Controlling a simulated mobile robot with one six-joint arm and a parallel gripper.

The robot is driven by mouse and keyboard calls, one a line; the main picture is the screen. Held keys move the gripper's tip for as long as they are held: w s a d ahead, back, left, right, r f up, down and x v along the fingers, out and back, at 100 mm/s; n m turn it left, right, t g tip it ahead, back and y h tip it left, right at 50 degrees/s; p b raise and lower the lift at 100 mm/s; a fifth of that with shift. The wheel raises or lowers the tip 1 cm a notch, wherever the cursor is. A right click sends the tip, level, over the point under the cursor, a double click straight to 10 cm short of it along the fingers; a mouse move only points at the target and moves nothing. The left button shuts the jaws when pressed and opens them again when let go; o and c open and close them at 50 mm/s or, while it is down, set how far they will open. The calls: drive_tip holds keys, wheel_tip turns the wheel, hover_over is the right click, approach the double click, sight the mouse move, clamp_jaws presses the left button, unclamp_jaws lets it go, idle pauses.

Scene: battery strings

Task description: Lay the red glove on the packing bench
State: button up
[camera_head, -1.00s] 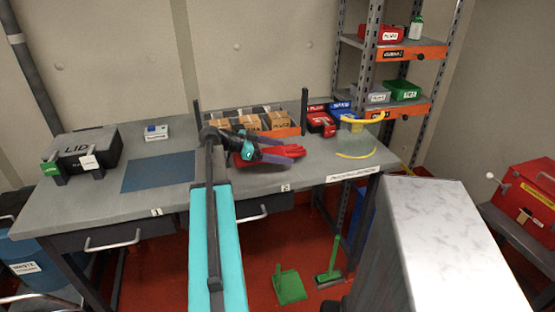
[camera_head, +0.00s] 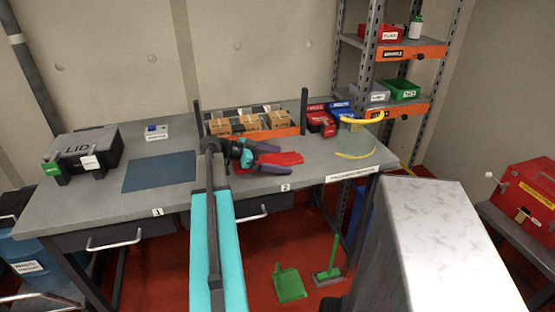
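The red glove (camera_head: 282,158) lies on the grey top of the packing bench (camera_head: 318,165), right of the bench's middle and in front of the rack of cartons. My gripper (camera_head: 266,163) is at the glove's left end. Its two dark fingers are spread apart, one behind the glove's cuff and one nearer the front edge. The glove's finger end extends to the right, past the fingertips. Part of the cuff is hidden by my gripper. I cannot tell whether a finger still touches the glove.
A rack of cartons (camera_head: 269,131) stands behind the glove, with red bins (camera_head: 321,122) and a yellow-edged item (camera_head: 362,122) to the right. A blue mat (camera_head: 160,172) and a black case (camera_head: 80,150) are at the left. A grey-white block (camera_head: 440,225) stands at front right.

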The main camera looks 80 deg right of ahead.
drive_tip(key=b+v, duration=0.1)
drive_tip(key=v, duration=0.9)
drive_tip(key=shift+w+a+b, duration=0.1)
drive_tip(key=shift+w+b, duration=0.1)
drive_tip(key=shift+b, duration=0.2)
drive_tip(key=shift+v, duration=0.85)
drive_tip(key=shift+r, duration=0.15)
